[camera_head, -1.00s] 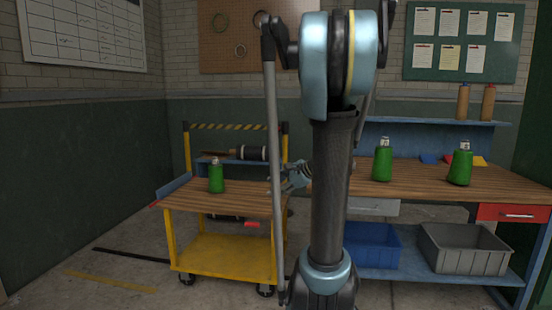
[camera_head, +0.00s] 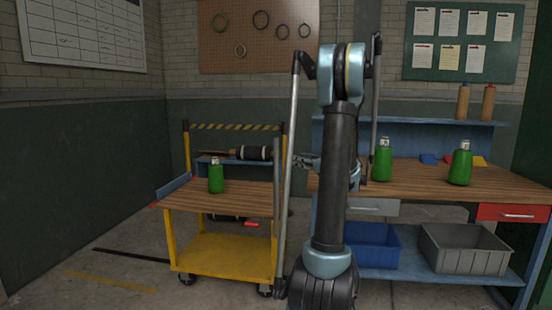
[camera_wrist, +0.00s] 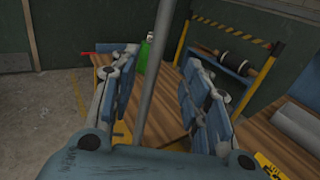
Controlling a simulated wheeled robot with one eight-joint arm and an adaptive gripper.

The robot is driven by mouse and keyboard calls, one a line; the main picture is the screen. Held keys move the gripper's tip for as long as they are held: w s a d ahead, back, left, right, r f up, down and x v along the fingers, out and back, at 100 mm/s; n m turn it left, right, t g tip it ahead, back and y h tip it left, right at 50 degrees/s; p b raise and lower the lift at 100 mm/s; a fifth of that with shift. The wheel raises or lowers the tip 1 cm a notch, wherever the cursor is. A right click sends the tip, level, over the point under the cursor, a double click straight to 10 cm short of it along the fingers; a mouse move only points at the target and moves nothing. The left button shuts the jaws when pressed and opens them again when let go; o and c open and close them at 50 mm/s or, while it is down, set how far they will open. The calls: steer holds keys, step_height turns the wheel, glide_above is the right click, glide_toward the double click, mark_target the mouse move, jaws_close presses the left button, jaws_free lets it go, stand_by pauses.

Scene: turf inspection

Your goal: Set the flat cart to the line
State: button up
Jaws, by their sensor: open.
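The flat cart (camera_head: 230,246) is yellow with a wooden top and stands left of the bench. A green bottle (camera_head: 216,178) stands upright on its top. Two strips lie on the floor left of the cart, a yellow line (camera_head: 110,282) and a black line (camera_head: 130,255). My gripper (camera_head: 306,161) is partly hidden behind my arm, near the cart's right side. In the wrist view my gripper (camera_wrist: 160,66) has its fingers wide apart, with the cart's wooden top (camera_wrist: 165,118) beyond. A grey pole crosses between the fingers in that view; I cannot tell its depth.
The workbench (camera_head: 440,180) at right holds two green bottles, with a blue bin (camera_head: 370,250) and a grey bin (camera_head: 464,250) below. A dark roller (camera_head: 252,153) lies at the cart's back. The floor left of the cart is open apart from the strips.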

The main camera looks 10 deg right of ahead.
mark_target(276, 155)
steer(key=x, duration=1.6)
jaws_close()
